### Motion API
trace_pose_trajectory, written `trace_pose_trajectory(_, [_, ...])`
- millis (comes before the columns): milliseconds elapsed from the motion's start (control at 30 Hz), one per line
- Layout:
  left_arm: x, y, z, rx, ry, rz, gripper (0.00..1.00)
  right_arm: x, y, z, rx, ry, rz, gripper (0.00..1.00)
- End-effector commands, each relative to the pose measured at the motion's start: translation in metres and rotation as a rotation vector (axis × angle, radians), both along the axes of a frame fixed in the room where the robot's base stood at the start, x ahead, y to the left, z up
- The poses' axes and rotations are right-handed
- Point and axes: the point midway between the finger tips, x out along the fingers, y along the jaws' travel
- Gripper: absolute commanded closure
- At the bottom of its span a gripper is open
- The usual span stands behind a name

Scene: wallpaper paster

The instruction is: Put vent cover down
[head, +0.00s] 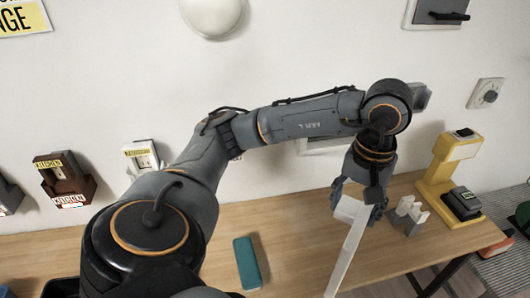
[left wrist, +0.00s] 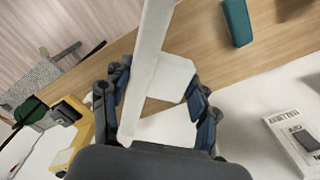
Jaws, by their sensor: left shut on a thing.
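My left gripper (head: 357,203) is shut on a white vent cover (head: 346,252), which hangs tilted from the fingers over the front part of the wooden table (head: 295,225). The cover shows nearly edge-on as a long narrow strip. In the left wrist view the strip of the cover (left wrist: 150,50) runs up from between the two dark fingers to the top edge. A wider white piece shows beside it there, and I cannot tell whether it belongs to the cover. My right gripper is not in view.
A teal case (head: 246,263) lies on the table left of the cover. A small white holder (head: 408,216) and a yellow stand (head: 447,180) with a black device are to the right. Bare tabletop lies between case and gripper.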

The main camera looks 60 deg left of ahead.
Motion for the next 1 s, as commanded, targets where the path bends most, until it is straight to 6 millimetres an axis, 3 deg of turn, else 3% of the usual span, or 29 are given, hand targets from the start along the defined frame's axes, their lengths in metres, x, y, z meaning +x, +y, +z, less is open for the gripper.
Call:
trace_pose_trajectory(100, [0.001,0.001,-0.001,0.0,0.0,0.0,0.78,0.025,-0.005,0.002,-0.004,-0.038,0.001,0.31])
trace_pose_trajectory(233, [0.013,0.011,-0.007,-0.002,0.004,0.005,0.78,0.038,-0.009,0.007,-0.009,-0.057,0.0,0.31])
trace_pose_trajectory(367, [0.035,0.031,-0.021,-0.001,0.008,0.007,0.78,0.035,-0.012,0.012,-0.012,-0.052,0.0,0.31])
trace_pose_trajectory(533, [0.068,0.059,-0.036,0.0,0.007,0.006,0.78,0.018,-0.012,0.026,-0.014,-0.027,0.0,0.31])
trace_pose_trajectory(600, [0.077,0.066,-0.052,-0.001,0.008,0.003,0.78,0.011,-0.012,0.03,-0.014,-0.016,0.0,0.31])
trace_pose_trajectory(800, [0.097,0.082,-0.083,-0.001,0.003,0.0,0.78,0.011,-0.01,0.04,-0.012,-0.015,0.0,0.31])
trace_pose_trajectory(1000, [0.106,0.089,-0.097,0.0,0.001,0.0,0.78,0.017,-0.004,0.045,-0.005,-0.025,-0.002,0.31])
